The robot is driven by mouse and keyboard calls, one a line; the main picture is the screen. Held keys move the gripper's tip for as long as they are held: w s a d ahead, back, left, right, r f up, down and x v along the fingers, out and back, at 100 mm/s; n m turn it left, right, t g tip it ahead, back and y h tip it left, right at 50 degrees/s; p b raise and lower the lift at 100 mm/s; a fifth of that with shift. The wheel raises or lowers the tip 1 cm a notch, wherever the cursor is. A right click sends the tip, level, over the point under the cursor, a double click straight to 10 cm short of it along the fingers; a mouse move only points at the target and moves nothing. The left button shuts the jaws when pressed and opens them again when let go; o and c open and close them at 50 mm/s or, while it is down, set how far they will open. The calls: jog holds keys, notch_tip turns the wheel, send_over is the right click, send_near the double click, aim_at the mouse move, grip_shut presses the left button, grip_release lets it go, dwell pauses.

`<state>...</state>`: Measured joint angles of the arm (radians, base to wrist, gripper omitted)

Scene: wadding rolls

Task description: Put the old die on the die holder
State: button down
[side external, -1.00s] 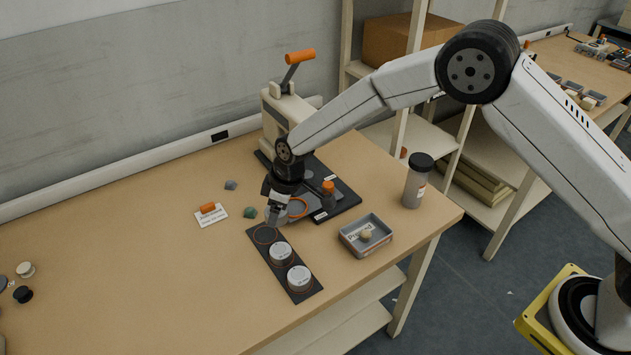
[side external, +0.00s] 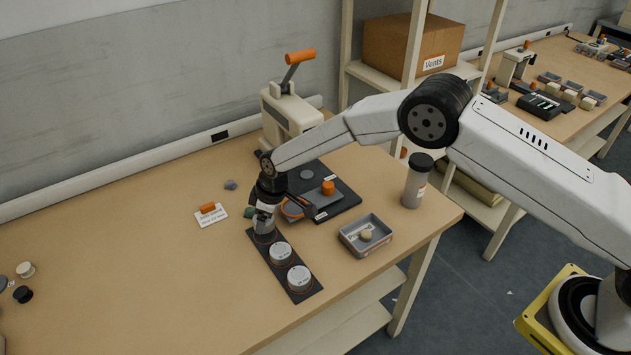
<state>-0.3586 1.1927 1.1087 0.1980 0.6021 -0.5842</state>
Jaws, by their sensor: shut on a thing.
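The die holder (side external: 289,265) is a dark strip near the table's front right. Two round dies with pale labelled tops, one in the middle (side external: 280,252) and one at the near end (side external: 299,278), sit in it. I cannot tell whether the disc touches the holder.
A press (side external: 290,115) with an orange handle stands behind on a dark base (side external: 345,205). A grey tray (side external: 366,248) with a pale ball and a grey bottle (side external: 415,182) stand to the right. A labelled card (side external: 211,218) lies left. The table's left is mostly clear.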

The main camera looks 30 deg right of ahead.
jog(key=shift+d+x, duration=0.15)
jog(key=shift+x, duration=0.65)
jog(key=shift+d+x, duration=0.15)
jog(key=shift+x, duration=0.6)
jog(key=shift+s+f, duration=0.15)
jog(key=shift+f, duration=0.05)
grip_release()
jog(key=v, duration=1.2)
jog(key=shift+r, duration=0.1)
